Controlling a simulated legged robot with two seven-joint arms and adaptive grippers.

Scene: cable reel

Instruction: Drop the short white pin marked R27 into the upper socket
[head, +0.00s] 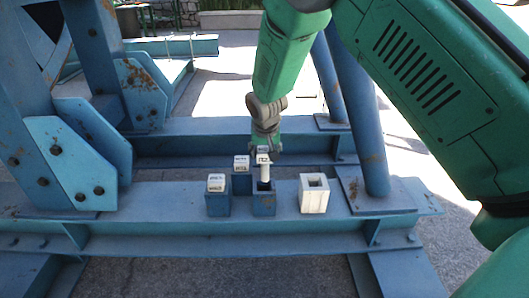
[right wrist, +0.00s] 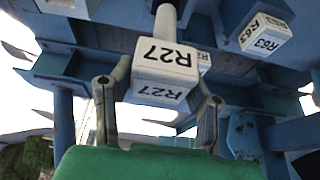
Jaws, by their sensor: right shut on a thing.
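The white pin marked R27 (head: 264,172) stands upright in the head view, its square head at the top and its shaft pointing down. My right gripper (head: 265,148) is shut on its head. In the right wrist view the fingers of the right gripper (right wrist: 158,92) sit on both sides of the R27 head (right wrist: 165,60). The lower end of the shaft is at the dark mouth of a blue socket block (head: 264,205); I cannot tell how deep it is. My left gripper is not in view.
Two blue blocks with white marked caps stand at the left (head: 217,197) and behind (head: 241,175). A white block with an empty square hole (head: 313,193) stands at the right. All are on a blue steel beam (head: 150,222). A slanted blue post (head: 365,140) rises at the right.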

